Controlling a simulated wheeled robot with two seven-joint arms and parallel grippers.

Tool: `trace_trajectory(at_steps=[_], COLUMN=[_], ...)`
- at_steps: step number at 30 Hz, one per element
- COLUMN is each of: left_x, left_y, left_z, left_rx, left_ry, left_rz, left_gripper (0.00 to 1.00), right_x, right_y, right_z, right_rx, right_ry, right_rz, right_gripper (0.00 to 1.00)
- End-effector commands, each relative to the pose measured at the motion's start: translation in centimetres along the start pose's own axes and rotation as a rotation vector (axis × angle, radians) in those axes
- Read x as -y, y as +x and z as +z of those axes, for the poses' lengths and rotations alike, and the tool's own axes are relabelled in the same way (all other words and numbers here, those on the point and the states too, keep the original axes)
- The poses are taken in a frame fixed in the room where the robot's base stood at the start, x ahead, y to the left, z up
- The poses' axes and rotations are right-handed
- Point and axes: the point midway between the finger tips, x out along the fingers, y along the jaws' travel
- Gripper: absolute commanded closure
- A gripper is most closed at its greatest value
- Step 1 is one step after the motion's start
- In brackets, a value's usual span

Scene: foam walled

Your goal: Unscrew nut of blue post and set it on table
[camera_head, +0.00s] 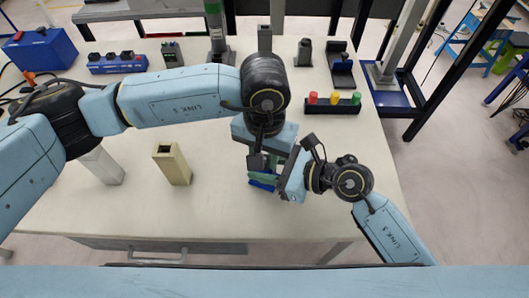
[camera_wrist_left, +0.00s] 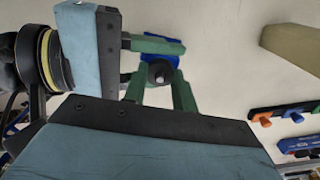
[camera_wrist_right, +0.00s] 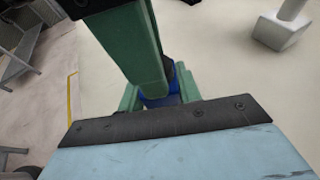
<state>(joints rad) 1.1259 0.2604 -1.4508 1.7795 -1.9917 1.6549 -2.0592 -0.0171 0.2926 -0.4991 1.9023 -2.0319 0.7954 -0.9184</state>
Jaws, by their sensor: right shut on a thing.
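The blue post (camera_head: 262,186) stands on the pale table (camera_head: 215,215), mostly hidden by both grippers in the head view. Its blue body also shows in the left wrist view (camera_wrist_left: 160,42), with a grey nut or stud end (camera_wrist_left: 158,73) facing the camera. My right gripper (camera_head: 270,183) is shut on the blue post from the side; its green fingers flank the blue body in the right wrist view (camera_wrist_right: 160,97). My left gripper (camera_head: 262,168) is above the post. Its green fingers (camera_wrist_left: 160,80) are apart, one on each side of the grey end; contact is unclear.
A beige hollow block (camera_head: 172,165) and a white block (camera_head: 103,165) stand left on the table. A black rack with coloured pegs (camera_head: 333,105) is to the right. A blue case (camera_head: 40,48) and a blue holder (camera_head: 118,64) are at back left. The front middle is clear.

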Motion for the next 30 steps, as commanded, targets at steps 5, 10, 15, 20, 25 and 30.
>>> trace_trajectory(at_steps=[5, 10, 15, 20, 25, 30], left_x=[-0.01, 0.01, 0.02, 0.03, 0.03, 0.03], left_y=[-0.03, -0.04, -0.05, -0.05, -0.05, -0.05], left_z=[-0.01, -0.02, -0.01, -0.01, -0.01, -0.01], left_rx=[0.0, -0.001, -0.001, -0.001, -0.001, -0.001], left_ry=[0.0, -0.11, -0.265, -0.29, -0.289, -0.288], left_rz=[0.0, 0.0, -0.001, -0.001, -0.001, 0.0], left_gripper=[1.0, 1.0, 1.0, 1.0, 0.71, 0.52], right_x=[0.01, 0.01, 0.01, 0.01, 0.01, 0.01], right_y=[0.0, 0.0, 0.0, 0.0, 0.0, 0.0], right_z=[0.0, 0.0, 0.0, 0.0, 0.01, 0.01], right_rx=[0.0, 0.0, 0.0, 0.0, 0.0, 0.0], right_ry=[0.0, 0.0, 0.0, 0.0, 0.0, 0.0], right_rz=[0.0, 0.0, 0.0, 0.0, 0.0, 0.0], right_gripper=[1.0, 1.0, 1.0, 1.0, 1.0, 1.0])
